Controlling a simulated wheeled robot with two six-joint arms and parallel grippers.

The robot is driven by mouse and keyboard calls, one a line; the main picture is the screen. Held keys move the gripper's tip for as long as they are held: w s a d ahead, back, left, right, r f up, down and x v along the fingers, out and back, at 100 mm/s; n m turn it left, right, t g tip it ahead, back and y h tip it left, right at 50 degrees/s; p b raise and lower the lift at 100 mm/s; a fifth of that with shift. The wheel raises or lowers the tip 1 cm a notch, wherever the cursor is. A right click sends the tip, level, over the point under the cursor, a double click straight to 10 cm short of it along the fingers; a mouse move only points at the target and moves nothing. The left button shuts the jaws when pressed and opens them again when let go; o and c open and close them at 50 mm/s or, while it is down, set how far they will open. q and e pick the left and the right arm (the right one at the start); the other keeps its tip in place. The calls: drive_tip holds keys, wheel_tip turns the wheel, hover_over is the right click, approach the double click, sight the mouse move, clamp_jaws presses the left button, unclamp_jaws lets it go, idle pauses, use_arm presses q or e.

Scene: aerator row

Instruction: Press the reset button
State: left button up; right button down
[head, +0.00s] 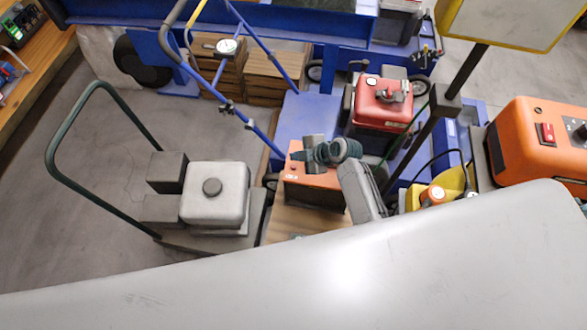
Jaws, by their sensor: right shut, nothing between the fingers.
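An orange box (318,180) stands on a wooden board near the middle. A small reddish spot that may be a button (292,168) shows on its left part, too small to read. My right gripper (299,156) is shut and empty, pointing left over the top of this box. The gripper and wrist cover part of the box; I cannot tell whether the fingertips touch it. No label marks a reset button clearly. My left gripper is not in view.
A grey engine (215,195) on a cart with a green handle stands at the left. A red machine (383,103) is behind my wrist. An orange machine (530,140) with a red switch (546,133) is at the right. A dark post (440,110) rises between them. Open floor lies at the left.

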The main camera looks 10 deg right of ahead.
sight(297, 169)
drive_tip(key=shift+f+b, duration=0.9)
drive_tip(key=shift+f, duration=0.6)
drive_tip(key=shift+f, duration=0.15)
idle(0.7)
drive_tip(key=shift+f+b, duration=0.25)
drive_tip(key=shift+b, duration=0.15)
drive_tip(key=shift+f+b, duration=0.45)
drive_tip(key=shift+f, duration=0.05)
idle(0.4)
idle(0.4)
drive_tip(key=shift+r+p, duration=0.7)
drive_tip(key=shift+r, duration=0.2)
drive_tip(key=shift+r, duration=0.1)
wheel_tip(297, 169, up, 5)
drive_tip(key=p, duration=0.3)
drive_tip(key=shift+p, duration=0.4)
